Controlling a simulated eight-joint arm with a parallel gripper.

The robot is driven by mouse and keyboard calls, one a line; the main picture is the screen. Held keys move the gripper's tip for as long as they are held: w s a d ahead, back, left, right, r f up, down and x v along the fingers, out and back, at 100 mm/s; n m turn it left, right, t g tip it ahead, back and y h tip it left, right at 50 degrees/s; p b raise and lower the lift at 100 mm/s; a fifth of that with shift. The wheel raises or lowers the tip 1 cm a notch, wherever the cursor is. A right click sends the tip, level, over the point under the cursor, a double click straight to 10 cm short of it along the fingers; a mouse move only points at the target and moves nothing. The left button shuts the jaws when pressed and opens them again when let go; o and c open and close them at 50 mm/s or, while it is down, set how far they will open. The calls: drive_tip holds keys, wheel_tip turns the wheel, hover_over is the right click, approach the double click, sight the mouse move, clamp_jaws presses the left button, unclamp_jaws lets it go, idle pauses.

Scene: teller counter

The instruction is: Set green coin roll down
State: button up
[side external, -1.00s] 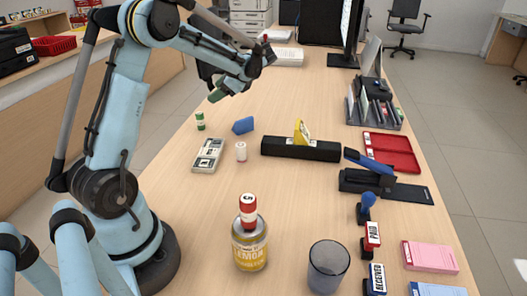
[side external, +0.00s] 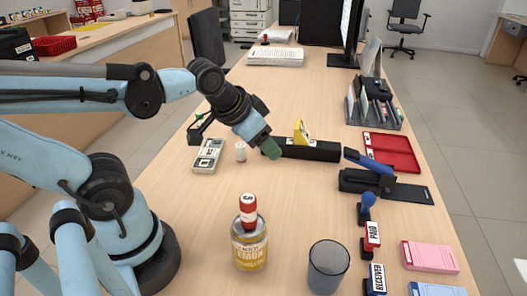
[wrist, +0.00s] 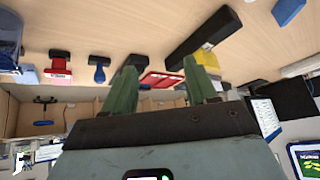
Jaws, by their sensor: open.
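My gripper (side external: 271,148) hangs over the middle of the counter, tilted down to the right, near the front of the long black block. In the wrist view its two green fingers are spread apart (wrist: 160,72), with nothing held between them. A small bit of green, which looks like the green coin roll (side external: 199,116), shows at the counter's left side; a dark part hides most of it. My gripper is well to the right of it and apart from it.
A coin tray (side external: 207,156) and a white roll (side external: 241,152) stand left of my gripper. A bottle (side external: 249,245) with a red roll on top and a cup (side external: 328,268) stand in front. Bare wood lies between.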

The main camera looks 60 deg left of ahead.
drive_tip(key=shift+s+d+f+n+h, duration=0.15)
drive_tip(key=shift+s+d+n+h, duration=0.2)
drive_tip(key=shift+d, duration=0.35)
